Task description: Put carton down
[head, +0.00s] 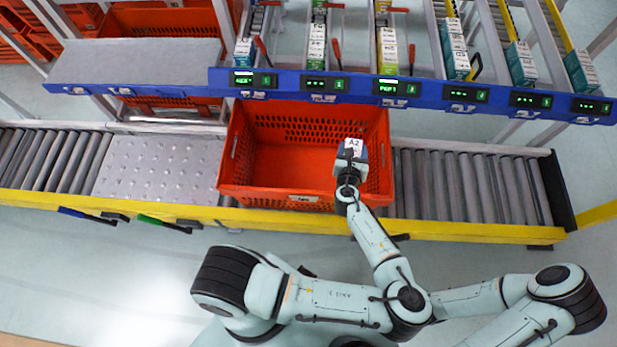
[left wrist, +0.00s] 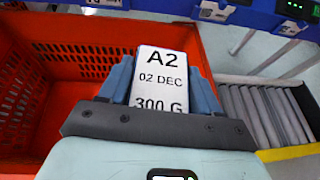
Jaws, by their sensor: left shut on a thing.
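My left gripper (head: 350,163) is shut on a carton (head: 353,147). The carton has a white top marked A2, 02 DEC and 300 G. In the left wrist view the carton (left wrist: 163,75) sits upright between the two blue fingers (left wrist: 160,92). The gripper is over the right part of an orange tote (head: 262,182), near its right wall. The tote's visible floor is bare. The carton's underside is hidden, so I cannot tell whether it touches the tote floor. My right gripper is not in view.
The tote stands on a roller conveyor (head: 470,185) with a yellow front rail (head: 480,232). A dimpled metal plate (head: 150,166) lies to its left. Behind it runs a blue rack beam (head: 430,92) with green displays, and lanes of cartons (head: 455,50) above.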

